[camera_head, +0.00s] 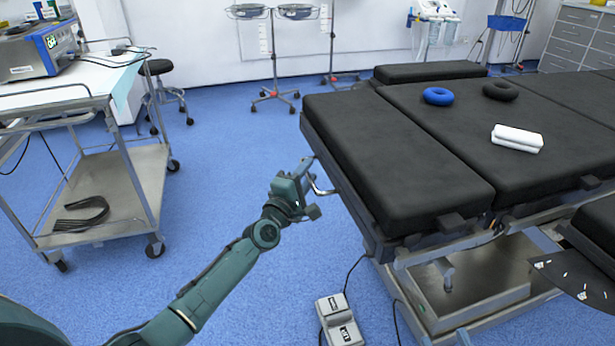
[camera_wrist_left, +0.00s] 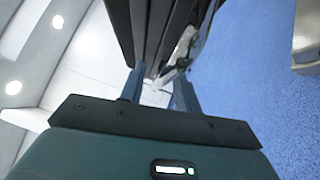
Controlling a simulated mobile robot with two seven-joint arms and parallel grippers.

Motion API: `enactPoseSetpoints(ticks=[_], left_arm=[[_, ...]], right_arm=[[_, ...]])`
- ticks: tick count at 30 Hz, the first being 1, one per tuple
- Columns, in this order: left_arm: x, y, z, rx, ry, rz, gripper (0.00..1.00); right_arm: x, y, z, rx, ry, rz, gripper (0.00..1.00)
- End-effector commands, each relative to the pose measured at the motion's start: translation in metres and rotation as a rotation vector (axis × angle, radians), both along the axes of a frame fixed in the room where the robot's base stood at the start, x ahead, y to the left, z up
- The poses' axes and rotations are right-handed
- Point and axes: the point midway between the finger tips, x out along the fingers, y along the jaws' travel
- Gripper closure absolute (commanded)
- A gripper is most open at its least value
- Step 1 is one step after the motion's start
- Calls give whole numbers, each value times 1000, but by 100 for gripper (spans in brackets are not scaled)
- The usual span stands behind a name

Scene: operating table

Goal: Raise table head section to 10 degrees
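The operating table has black pads. Its end section (camera_head: 385,160) lies at the near left and looks about flat, level with the middle section (camera_head: 480,130). A metal release handle (camera_head: 321,188) sticks out from the end section's left edge; a pale metal handle also shows in the left wrist view (camera_wrist_left: 182,48). My left gripper (camera_head: 307,170) is at this edge, by the handle. In the left wrist view its two fingers (camera_wrist_left: 159,92) are apart, with the handle's end close to the gap; contact cannot be told. My right gripper is not in view.
A blue ring (camera_head: 438,96), a black ring (camera_head: 500,91) and a white pad (camera_head: 516,138) lie on the table. A foot pedal (camera_head: 339,320) with cables is on the floor.

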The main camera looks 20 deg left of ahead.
Motion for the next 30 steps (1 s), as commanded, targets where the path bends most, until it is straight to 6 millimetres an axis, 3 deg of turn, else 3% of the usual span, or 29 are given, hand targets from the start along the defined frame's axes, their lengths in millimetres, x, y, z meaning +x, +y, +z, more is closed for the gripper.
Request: enactPoseSetpoints(ticks=[10, 22, 30], left_arm=[[4, -1, 1, 0, 1, -1, 68], [4, -1, 1, 0, 1, -1, 99], [4, -1, 1, 0, 1, 0, 100]], right_arm=[[0, 1, 0, 0, -10, 3, 64], [0, 1, 0, 0, -10, 3, 64], [0, 1, 0, 1, -9, 3, 64]])
